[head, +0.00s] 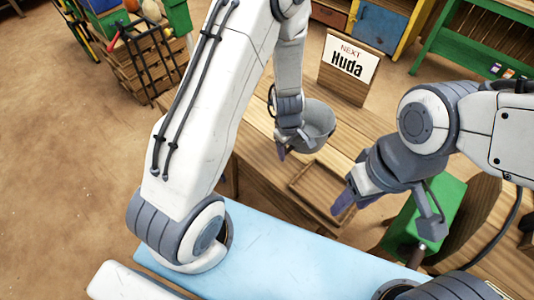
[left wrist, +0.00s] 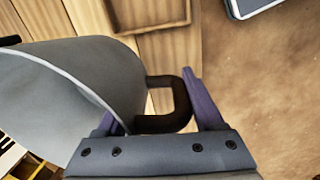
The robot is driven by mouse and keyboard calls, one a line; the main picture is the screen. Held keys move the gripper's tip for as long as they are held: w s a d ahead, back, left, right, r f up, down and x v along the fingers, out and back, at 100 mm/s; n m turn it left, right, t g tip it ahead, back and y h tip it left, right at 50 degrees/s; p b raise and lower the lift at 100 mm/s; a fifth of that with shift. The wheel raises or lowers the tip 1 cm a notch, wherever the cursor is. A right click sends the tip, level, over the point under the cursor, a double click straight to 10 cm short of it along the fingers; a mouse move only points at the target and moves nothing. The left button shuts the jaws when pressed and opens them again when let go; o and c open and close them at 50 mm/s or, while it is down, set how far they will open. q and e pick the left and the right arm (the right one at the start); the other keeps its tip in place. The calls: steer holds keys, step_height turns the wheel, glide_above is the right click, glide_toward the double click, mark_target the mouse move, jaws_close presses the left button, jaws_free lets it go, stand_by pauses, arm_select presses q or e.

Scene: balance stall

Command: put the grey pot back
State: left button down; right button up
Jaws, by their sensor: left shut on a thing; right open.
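The grey pot (head: 320,120) is at my left gripper (head: 291,148), over the wooden counter in the head view. In the left wrist view the pot (left wrist: 75,75) fills the left side, and its dark handle (left wrist: 182,105) lies between the purple fingers of my left gripper (left wrist: 160,103). That gripper is shut on the handle. Part of the pot is hidden behind my left wrist in the head view. I cannot tell how high it is above the counter. My right gripper (head: 350,197) is open and empty, to the right of the pot and nearer to me.
A shallow wooden frame (head: 297,190) lies on the counter (head: 258,150) near the pot. A sign reading "NEXT Huda" (head: 350,62) stands behind the pot. A green block-like thing (head: 440,212) is by my right arm. A pale blue surface (head: 270,250) is close to me.

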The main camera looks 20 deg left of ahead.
arm_select(q)
steer(key=a+f+b, duration=0.2)
steer(key=a, duration=0.1)
steer(key=a+f+b, duration=0.2)
steer(key=a, duration=0.2)
steer(key=a+f+b, duration=0.2)
steer(key=a, duration=0.1)
steer(key=shift+s+a+f+b, duration=0.3)
steer(key=shift+s+a+b, duration=0.05)
steer(key=shift+s+b, duration=0.05)
step_height(320, 180, down, 4)
steer(key=b, duration=0.3)
steer(key=shift+f+b, duration=0.1)
steer(key=shift+b, duration=0.2)
jaws_free()
